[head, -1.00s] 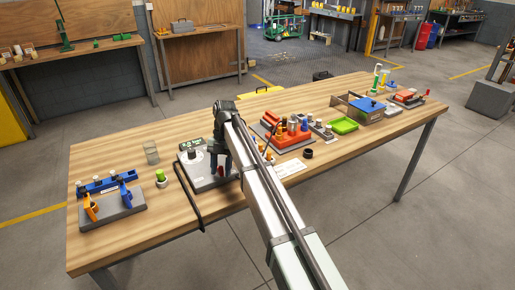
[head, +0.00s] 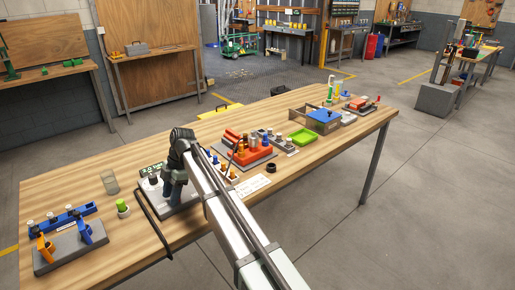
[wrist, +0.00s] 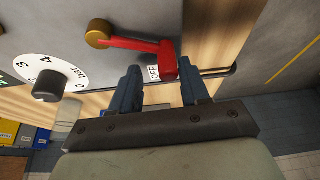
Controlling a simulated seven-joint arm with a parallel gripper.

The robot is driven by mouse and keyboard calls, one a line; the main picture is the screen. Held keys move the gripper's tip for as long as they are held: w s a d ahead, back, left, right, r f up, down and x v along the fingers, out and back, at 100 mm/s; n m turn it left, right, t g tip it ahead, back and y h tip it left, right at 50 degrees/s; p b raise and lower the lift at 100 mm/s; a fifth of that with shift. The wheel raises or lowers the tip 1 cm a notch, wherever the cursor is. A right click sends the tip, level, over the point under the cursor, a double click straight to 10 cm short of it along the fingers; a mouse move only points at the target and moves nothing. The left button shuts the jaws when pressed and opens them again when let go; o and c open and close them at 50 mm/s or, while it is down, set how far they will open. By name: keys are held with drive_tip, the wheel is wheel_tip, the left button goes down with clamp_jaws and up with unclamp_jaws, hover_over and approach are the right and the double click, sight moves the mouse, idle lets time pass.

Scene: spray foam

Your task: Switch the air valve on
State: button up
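The air valve (wrist: 134,42) has a red lever on a brass pivot, on a grey panel in the wrist view. The lever runs right from the pivot and its bent end lies by an "OFF" label (wrist: 153,73). My gripper (wrist: 160,68) is open, with dark blue fingers spread either side of the lever's end. The end appears nearer the right finger; contact cannot be told. In the head view my gripper (head: 173,192) is over the grey panel (head: 180,208) and hides the lever.
A dial (wrist: 46,86) with numbers sits left of the valve. A black hose (head: 151,222) runs along the panel's left side. A green-capped bottle (head: 122,207) and an orange-and-blue fixture (head: 70,248) stand to the left. A red block set (head: 245,146) stands to the right.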

drive_tip(key=a+m, duration=0.1)
drive_tip(key=a+m+t+y, duration=0.1)
drive_tip(key=m, duration=0.2)
drive_tip(key=a+m+t, duration=0.1)
drive_tip(key=m, duration=0.1)
drive_tip(key=shift+w+a+m, duration=0.25)
drive_tip(key=shift+w+m, duration=0.05)
drive_tip(key=shift+w, duration=0.1)
drive_tip(key=v, duration=1.4)
drive_tip(key=w+a+r+m+t+y, duration=0.2)
drive_tip(key=w+a+m+t+y, duration=0.15)
drive_tip(key=m, duration=0.25)
drive_tip(key=w+d+f+m+t, duration=0.1)
drive_tip(key=w+d, duration=0.4)
drive_tip(key=d, duration=0.5)
drive_tip(key=w+d+f+m+t, duration=0.1)
drive_tip(key=w+d+f+m, duration=0.3)
drive_tip(key=d, duration=0.5)
drive_tip(key=w+d+f+m+t, duration=0.1)
drive_tip(key=w+d+f, duration=0.3)
drive_tip(key=w+d, duration=0.4)
drive_tip(key=shift+d+f+m, duration=0.25)
drive_tip(key=shift+d+m, duration=0.55)
drive_tip(key=shift+d, duration=0.5)
